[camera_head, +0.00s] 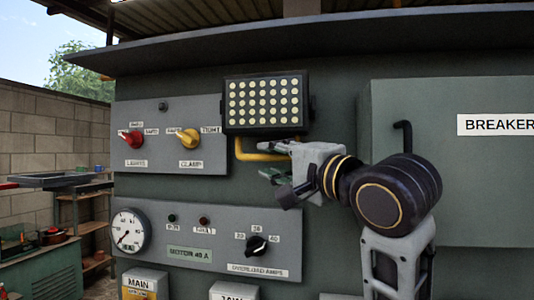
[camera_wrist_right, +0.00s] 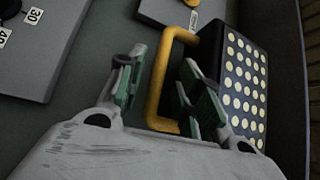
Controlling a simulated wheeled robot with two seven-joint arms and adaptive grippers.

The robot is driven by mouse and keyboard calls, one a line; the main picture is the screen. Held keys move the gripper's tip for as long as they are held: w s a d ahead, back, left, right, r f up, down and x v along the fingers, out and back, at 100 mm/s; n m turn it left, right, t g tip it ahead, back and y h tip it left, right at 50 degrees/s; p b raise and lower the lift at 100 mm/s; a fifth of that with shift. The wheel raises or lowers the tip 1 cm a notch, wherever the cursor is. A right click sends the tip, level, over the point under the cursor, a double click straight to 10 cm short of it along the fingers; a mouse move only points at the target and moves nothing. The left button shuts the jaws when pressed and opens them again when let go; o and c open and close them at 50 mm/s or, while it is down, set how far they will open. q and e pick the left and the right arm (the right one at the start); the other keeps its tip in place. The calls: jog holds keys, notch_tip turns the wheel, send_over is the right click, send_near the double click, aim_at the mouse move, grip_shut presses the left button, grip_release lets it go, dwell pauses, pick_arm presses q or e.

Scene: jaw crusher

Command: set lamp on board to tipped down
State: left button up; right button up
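The lamp (camera_head: 267,88) is a black rectangular panel with rows of pale yellow dots, mounted high on the grey board, facing outward. It also shows at the right of the right wrist view (camera_wrist_right: 234,88). A yellow bar handle (camera_head: 243,155) hangs below the lamp. My right gripper (camera_head: 268,160) is at this handle, with its fingers apart. In the right wrist view the yellow handle (camera_wrist_right: 155,85) runs between the two green-padded fingers, closer to the right one. I cannot tell whether either finger touches it. My left gripper is out of view.
Left of the lamp is a plate with a red knob (camera_head: 131,139) and a yellow knob (camera_head: 189,138). Below are a gauge (camera_head: 130,231) and a black dial (camera_head: 256,245). A breaker cabinet (camera_head: 450,190) stands out at right. A roof edge (camera_head: 300,40) overhangs the board.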

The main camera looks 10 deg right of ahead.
aim_at(269, 159)
jog(key=shift+p+x, duration=0.3)
jog(key=shift+x, duration=1.3)
grip_shut()
